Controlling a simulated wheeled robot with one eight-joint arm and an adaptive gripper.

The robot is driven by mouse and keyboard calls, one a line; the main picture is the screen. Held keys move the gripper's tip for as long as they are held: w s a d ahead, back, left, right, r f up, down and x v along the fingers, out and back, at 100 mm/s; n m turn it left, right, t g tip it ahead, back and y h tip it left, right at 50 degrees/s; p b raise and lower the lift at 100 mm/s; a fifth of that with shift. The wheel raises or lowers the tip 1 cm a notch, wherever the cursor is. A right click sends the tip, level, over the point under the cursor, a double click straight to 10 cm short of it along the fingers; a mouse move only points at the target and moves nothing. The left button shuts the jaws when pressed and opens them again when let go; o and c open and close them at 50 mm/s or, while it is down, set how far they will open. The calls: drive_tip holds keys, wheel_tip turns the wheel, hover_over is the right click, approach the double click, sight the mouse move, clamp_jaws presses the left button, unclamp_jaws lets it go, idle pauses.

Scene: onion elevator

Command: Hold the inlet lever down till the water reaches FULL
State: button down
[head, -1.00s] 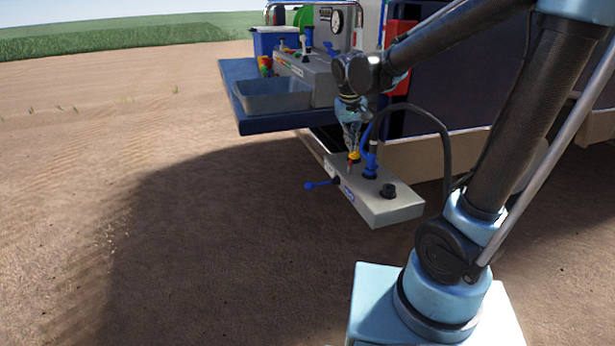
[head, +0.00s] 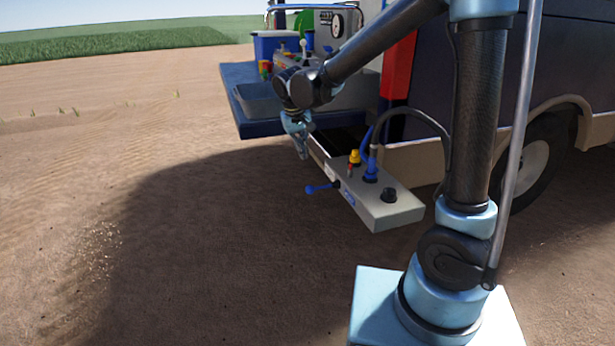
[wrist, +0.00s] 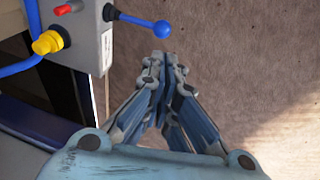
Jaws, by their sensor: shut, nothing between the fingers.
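In the wrist view the lever's blue ball (wrist: 162,28) is at top centre, and the lever stands out from the box's edge. My gripper (head: 302,152) hangs above and slightly left of the lever in the head view. In the wrist view my gripper (wrist: 160,58) is shut and empty, its tips just below the ball in the picture and apart from it. No water level or FULL mark can be read.
The box top carries a yellow fitting (head: 355,157), a blue hose fitting (head: 371,168) and a black knob (head: 388,194). A blue shelf with a grey basin (head: 258,104) stands behind my gripper. Open dirt lies to the left.

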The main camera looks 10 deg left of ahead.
approach(323, 187)
drive_tip(key=a+f, duration=0.5)
drive_tip(key=shift+w, duration=0.35)
drive_tip(key=shift+a+f, duration=0.1)
drive_tip(key=shift+f, duration=0.05)
wheel_tip(323, 187, down, 7)
drive_tip(key=t+h, duration=0.1)
drive_tip(key=h, duration=0.1)
drive_tip(key=shift+s+a+f, duration=0.25)
idle(0.7)
drive_tip(key=shift+w+d, duration=0.1)
idle(3.4)
